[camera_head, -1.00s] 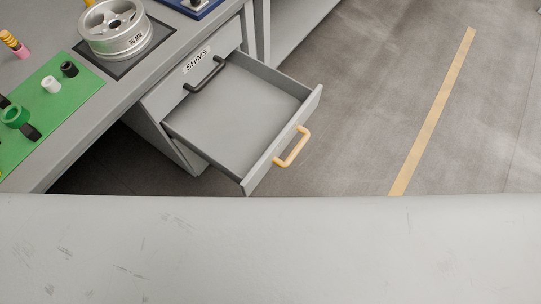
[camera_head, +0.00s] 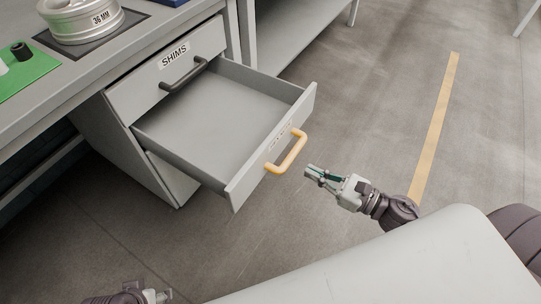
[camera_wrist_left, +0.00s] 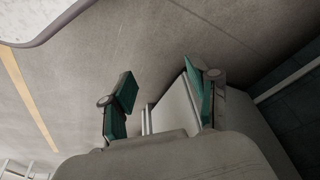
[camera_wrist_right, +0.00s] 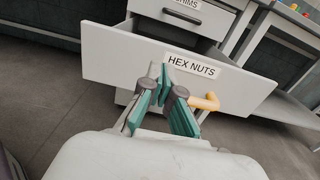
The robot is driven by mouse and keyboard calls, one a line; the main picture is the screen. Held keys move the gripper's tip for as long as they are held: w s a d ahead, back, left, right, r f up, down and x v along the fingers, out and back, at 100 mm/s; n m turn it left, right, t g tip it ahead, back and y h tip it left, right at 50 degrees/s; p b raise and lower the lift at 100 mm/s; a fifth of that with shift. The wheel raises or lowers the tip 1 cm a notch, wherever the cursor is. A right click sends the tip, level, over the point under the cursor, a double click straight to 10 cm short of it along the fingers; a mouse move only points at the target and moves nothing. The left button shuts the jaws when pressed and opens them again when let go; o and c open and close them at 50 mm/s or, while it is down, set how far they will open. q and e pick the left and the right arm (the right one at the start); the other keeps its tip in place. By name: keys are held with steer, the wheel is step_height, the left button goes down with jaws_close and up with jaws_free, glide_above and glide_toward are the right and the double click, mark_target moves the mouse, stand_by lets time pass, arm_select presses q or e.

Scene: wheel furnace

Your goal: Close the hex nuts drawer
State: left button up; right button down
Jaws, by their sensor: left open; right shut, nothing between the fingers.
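The hex nuts drawer (camera_head: 207,126) is pulled well out and looks empty inside. Its front carries a yellow handle (camera_head: 287,153). In the right wrist view the drawer front (camera_wrist_right: 120,60) faces me with a HEX NUTS label and the yellow handle (camera_wrist_right: 205,102) right of the fingers. My right gripper (camera_head: 312,170) is shut and empty, in front of the drawer front near the handle, with a small apparent gap. My left gripper (camera_wrist_left: 163,95) is open and empty; in the head view only part of it (camera_head: 160,295) shows at the bottom edge.
The closed SHIMS drawer (camera_head: 165,72) with a dark handle sits above the open one. A wheel rim (camera_head: 84,18) stands on a dark mat on the workbench, beside a green mat (camera_head: 28,70). The floor right of the drawer, with a yellow line (camera_head: 437,120), is clear.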

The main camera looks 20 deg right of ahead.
mark_target(265, 149)
steer(key=x, duration=1)
steer(key=shift+w+p, duration=0.1)
steer(key=shift+p, duration=0.25)
arm_select(q)
steer(key=shift+s+x, duration=0.15)
steer(key=shift+x, duration=0.6)
steer(key=shift+s+x, duration=0.1)
steer(key=shift+x, duration=0.7)
arm_select(e)
steer(key=shift+w+a, duration=0.5)
steer(key=shift+w, duration=0.05)
arm_select(q)
steer(key=shift+w, duration=0.1)
arm_select(e)
steer(key=shift+w+a, duration=0.1)
